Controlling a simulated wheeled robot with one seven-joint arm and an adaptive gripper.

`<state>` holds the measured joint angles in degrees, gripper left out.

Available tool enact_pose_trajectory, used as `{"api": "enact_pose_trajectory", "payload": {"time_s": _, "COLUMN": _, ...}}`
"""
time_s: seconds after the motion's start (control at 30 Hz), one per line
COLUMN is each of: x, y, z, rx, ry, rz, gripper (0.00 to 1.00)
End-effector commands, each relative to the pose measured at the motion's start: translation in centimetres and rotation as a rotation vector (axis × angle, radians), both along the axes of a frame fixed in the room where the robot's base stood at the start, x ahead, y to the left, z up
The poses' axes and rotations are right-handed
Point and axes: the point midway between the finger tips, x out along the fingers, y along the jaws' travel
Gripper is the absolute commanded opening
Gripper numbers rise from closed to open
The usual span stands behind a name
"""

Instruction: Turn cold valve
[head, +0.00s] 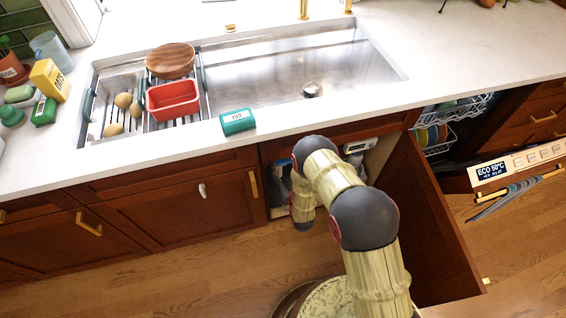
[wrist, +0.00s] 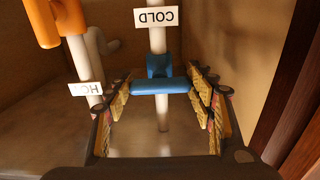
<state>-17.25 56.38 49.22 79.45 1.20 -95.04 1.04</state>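The cold valve has a blue bar handle (wrist: 160,86) on a white vertical pipe (wrist: 157,40), under a white COLD tag (wrist: 156,17) that reads upside down in the wrist view. The handle lies crosswise in the picture. My gripper (wrist: 161,92) is open, with one finger on each side of the handle. The handle's ends are close to the finger pads; I cannot tell whether they touch.
An orange valve handle (wrist: 68,18) on another white pipe, with a HOT tag (wrist: 86,89), is at the left in the wrist view. A cabinet wall (wrist: 245,60) stands close on the right. The open cabinet door (head: 430,220) is right of my arm.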

Motion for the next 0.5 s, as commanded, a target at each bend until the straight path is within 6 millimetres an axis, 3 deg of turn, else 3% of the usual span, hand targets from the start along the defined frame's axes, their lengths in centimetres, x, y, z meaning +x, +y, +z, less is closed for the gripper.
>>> {"api": "enact_pose_trajectory", "payload": {"time_s": 0.3, "x": -0.01, "y": 0.0, "z": -0.01, "rx": -0.001, "ry": 0.0, "rz": 0.0, "gripper": 0.73}}
{"api": "enact_pose_trajectory", "payload": {"time_s": 0.5, "x": -0.01, "y": 0.0, "z": -0.01, "rx": -0.001, "ry": 0.0, "rz": 0.0, "gripper": 0.73}}
